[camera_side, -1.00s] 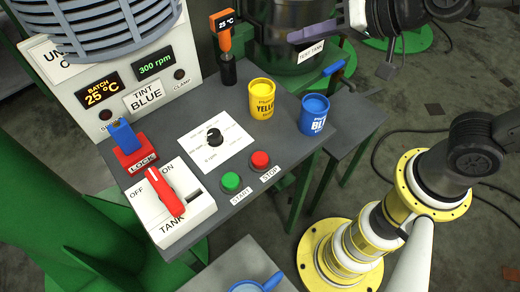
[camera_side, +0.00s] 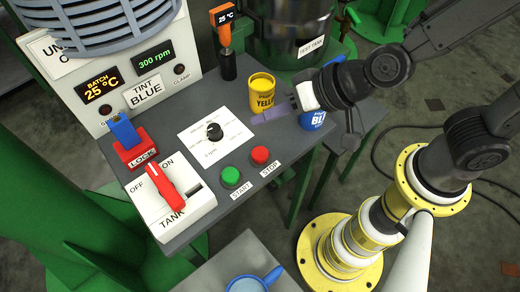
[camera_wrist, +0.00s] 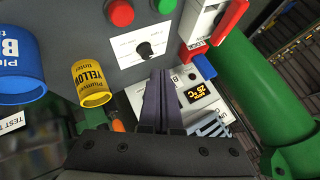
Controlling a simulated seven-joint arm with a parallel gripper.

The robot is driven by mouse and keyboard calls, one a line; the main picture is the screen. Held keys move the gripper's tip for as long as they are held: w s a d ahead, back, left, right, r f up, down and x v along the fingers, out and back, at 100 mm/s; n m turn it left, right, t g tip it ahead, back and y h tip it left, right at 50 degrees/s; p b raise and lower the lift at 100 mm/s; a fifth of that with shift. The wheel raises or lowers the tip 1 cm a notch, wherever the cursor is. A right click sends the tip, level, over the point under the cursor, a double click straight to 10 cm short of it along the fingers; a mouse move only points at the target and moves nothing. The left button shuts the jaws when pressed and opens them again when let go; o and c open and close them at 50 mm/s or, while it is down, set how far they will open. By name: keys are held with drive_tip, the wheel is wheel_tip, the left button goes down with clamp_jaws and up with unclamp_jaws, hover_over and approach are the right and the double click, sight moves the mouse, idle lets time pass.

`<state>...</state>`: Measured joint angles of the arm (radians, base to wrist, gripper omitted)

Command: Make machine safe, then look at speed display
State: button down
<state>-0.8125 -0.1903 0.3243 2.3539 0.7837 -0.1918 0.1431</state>
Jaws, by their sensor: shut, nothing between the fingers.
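The speed display (camera_side: 153,56) is lit and reads 300 rpm in the side view. The red STOP button (camera_side: 260,155) and green START button (camera_side: 231,177) sit on the bench front. The speed knob (camera_side: 214,131) is on a white dial card. The red TANK isolator handle (camera_side: 160,182) stands on its white box between OFF and ON. The red LOCK block (camera_side: 137,154) holds a blue piece (camera_side: 123,131). My gripper (camera_side: 264,116) is shut and empty, above the bench by the yellow tin. Its fingers (camera_wrist: 159,103) also show shut in the wrist view.
A yellow tin (camera_side: 262,91) stands left of a blue tin (camera_side: 312,119), which my gripper partly hides. An orange thermometer (camera_side: 223,28) reads 25 °C. The batch display (camera_side: 98,90) reads 25 °C. A blue mug (camera_side: 251,283) stands on the lower table.

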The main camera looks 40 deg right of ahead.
drive_tip(key=shift+f, duration=0.15)
approach(257, 153)
drive_tip(key=shift+w+a+f, duration=0.45)
drive_tip(key=shift+w+a, duration=0.1)
drive_tip(key=shift+w, duration=0.15)
drive_tip(key=shift+w+a+f, duration=0.45)
drive_tip(key=shift+w+a, duration=0.1)
drive_tip(key=shift+w, duration=0.15)
drive_tip(key=shift+w+a+f, duration=0.45)
drive_tip(key=shift+w+a, duration=0.05)
drive_tip(key=shift+w, duration=0.2)
drive_tip(key=shift+f, duration=0.15)
idle(0.4)
drive_tip(key=shift+f, duration=0.3)
drive_tip(key=shift+f, duration=0.9)
idle(1.2)
drive_tip(key=shift+r, duration=1.35)
drive_tip(key=shift+r, duration=2.5)
